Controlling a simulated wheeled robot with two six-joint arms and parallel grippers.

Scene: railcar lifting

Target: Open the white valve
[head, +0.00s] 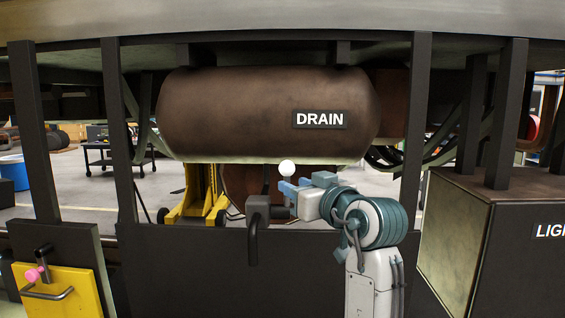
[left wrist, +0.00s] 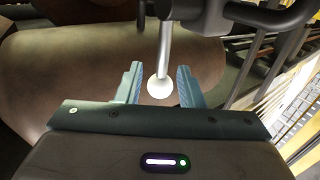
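The white valve shows as a white ball (head: 287,167) under the brown tank marked DRAIN. In the left wrist view it is a white ball (left wrist: 160,87) on a pale rod. My left gripper (head: 289,189) is at the valve, its blue fingers just below the ball in the head view. In the left wrist view the left gripper (left wrist: 157,86) is open, with the ball between its fingers and a gap on each side. The valve's body behind the rod is partly hidden. My right gripper is in neither view.
The brown tank (head: 230,105) hangs just above. A dark pipe handle (head: 256,230) stands left of my gripper on a dark panel (head: 190,270). Dark upright posts (head: 118,130) flank the area. A large box (head: 455,235) stands at right, and a yellow panel (head: 70,298) at lower left.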

